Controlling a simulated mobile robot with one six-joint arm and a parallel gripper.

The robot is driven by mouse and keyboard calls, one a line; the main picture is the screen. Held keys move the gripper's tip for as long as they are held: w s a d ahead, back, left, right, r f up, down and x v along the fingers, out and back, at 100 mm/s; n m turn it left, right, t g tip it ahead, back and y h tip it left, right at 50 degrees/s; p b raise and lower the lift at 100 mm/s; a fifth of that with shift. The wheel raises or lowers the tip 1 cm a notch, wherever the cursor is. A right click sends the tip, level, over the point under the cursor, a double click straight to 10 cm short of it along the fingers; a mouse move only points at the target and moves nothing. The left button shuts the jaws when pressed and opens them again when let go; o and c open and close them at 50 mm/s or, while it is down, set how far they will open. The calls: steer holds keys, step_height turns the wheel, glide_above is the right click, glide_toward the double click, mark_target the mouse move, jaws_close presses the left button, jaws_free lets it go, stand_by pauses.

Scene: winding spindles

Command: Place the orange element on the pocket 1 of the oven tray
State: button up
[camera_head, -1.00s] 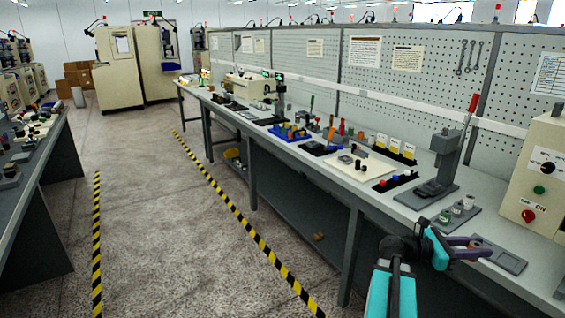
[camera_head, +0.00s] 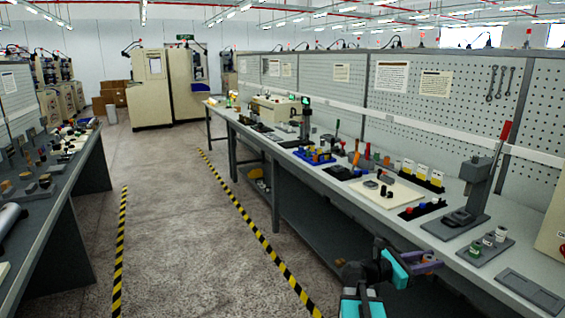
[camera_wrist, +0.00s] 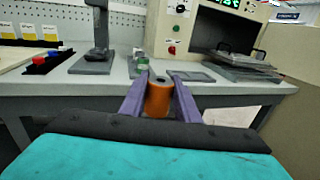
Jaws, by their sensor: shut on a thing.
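My gripper (camera_wrist: 158,88) is shut on the orange element (camera_wrist: 158,98), a small upright cylinder with a dark hollow in its top. The purple fingers stand on either side of it. In the head view my gripper (camera_head: 425,262) is at the lower right, in front of the workbench edge, with the element (camera_head: 427,259) partly hidden between its fingers. In the wrist view a grey tray-like stack (camera_wrist: 238,66) with handles sits at the right bench end, before a machine with a green display. I cannot tell for sure that it is the oven tray, and no pocket is readable.
The long workbench (camera_head: 398,213) holds a lever press (camera_head: 475,192), a grey block with several small cylinders (camera_head: 485,246) and a flat grey plate (camera_head: 530,291). A second bench (camera_head: 60,200) is at the left. The floor aisle (camera_head: 185,235) between them is clear.

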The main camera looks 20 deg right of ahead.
steer(key=w+a+f+n+t, duration=0.2)
steer(key=w+a+n+t, duration=0.15)
steer(key=w+a, duration=0.7)
steer(key=w+a+f+n+t, duration=0.15)
steer(key=w+a+t, duration=0.5)
steer(key=a, duration=0.75)
steer(key=w+a+f+n+t+y, duration=0.1)
steer(key=w+a+n+t, duration=0.1)
steer(key=a, duration=1.2)
steer(key=w+a+f+n+t+y, duration=0.2)
steer(key=w+a+n, duration=0.1)
steer(key=a, duration=1)
steer(key=shift+a+t, duration=0.35)
steer(key=shift+t, duration=0.05)
steer(key=shift+y, duration=0.3)
